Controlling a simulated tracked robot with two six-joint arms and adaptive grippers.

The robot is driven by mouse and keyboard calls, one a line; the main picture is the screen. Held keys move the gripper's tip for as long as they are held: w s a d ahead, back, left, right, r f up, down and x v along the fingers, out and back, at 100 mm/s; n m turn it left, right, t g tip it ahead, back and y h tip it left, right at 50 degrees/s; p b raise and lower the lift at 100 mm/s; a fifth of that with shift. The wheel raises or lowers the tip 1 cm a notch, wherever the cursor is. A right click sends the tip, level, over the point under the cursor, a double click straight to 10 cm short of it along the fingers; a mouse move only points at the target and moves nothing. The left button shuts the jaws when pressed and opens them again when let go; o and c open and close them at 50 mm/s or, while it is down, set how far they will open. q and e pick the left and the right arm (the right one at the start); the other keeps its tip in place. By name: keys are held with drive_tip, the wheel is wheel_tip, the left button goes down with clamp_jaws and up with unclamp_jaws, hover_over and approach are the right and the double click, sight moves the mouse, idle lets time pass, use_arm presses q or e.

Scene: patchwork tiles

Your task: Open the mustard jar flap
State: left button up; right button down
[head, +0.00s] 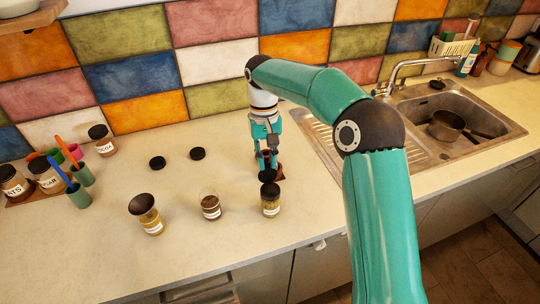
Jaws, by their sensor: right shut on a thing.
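A small glass jar (271,205) with yellowish contents and a pale label stands on the counter right of centre. Its label is too small to read, so I cannot tell for certain that it is the mustard jar. A black lid or flap (268,175) shows at the jar's far upper side, below my fingertips. My right gripper (267,163) reaches down just behind this jar and is shut on a dark thing there. The fingers partly hide it, and I cannot tell whether it is the jar's flap. My left gripper is not in view.
A jar with a dark funnel-like top (145,209) and an open jar (211,207) stand to the left. Two black lids (157,163) (198,153) lie behind them. Labelled jars (47,175) and utensil cups are far left. A sink (450,115) is right.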

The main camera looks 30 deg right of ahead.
drive_tip(key=shift+w+d+f+g, duration=0.1)
drive_tip(key=shift+w+f+g, duration=0.15)
drive_tip(key=shift+f+g, duration=0.3)
drive_tip(key=shift+r, duration=0.1)
drive_tip(key=c, duration=1.1)
unclamp_jaws()
drive_tip(key=shift+w+d, duration=0.1)
drive_tip(key=shift+r, duration=0.1)
drive_tip(key=shift+r, duration=0.1)
